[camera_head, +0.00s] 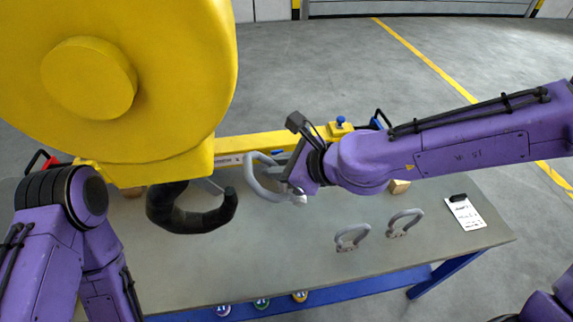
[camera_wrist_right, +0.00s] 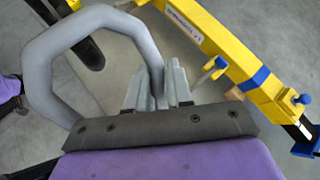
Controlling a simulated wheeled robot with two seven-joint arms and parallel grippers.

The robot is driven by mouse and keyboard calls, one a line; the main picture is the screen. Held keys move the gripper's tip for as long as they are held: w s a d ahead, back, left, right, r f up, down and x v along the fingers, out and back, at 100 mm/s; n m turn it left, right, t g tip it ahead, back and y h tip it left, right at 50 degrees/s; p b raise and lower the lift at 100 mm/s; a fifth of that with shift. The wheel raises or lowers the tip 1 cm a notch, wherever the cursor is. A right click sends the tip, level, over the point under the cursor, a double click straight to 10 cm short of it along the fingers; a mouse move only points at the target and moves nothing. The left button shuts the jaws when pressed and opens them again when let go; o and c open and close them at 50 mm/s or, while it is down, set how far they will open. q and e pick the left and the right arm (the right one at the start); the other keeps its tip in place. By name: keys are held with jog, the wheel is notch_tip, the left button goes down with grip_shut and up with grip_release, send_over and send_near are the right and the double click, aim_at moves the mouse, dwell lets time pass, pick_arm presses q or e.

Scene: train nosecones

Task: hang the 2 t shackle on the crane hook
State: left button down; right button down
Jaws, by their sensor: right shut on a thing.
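The black crane hook (camera_head: 190,218) hangs below the big yellow hook block (camera_head: 165,165), its open tip upward on the right. My right gripper (camera_head: 288,184) is shut on a large grey shackle (camera_head: 253,178), held just right of the hook tip and apart from it. In the right wrist view the shackle's bow (camera_wrist_right: 45,60) reaches left from the jaws (camera_wrist_right: 155,90), with a dark piece, seemingly the hook (camera_wrist_right: 88,48), beyond it. Two smaller grey shackles (camera_head: 352,238) (camera_head: 404,222) stand on the table. No load marking is readable. My left gripper is out of view.
A yellow beam (camera_head: 240,143) lies along the back of the grey table (camera_head: 270,270); it also shows in the right wrist view (camera_wrist_right: 215,40). A clipboard (camera_head: 466,212) lies at the right. Coloured discs (camera_head: 262,303) sit below the front edge. The table's front middle is clear.

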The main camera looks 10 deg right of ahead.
jog(key=a+f+m+y+b, duration=0.1)
jog(key=a+f+y+b, duration=0.2)
jog(key=a+f+b, duration=0.8)
jog(key=shift+a+f+t+b, duration=0.35)
jog(key=shift+f+b, duration=0.3)
jog(key=shift+b, duration=5.05)
jog(key=shift+r, duration=0.1)
jog(key=c, duration=1.1)
grip_release()
jog(key=shift+d, duration=0.1)
jog(key=shift+o, duration=0.8)
jog(key=shift+w+d+m, duration=0.1)
jog(key=shift+m, duration=0.2)
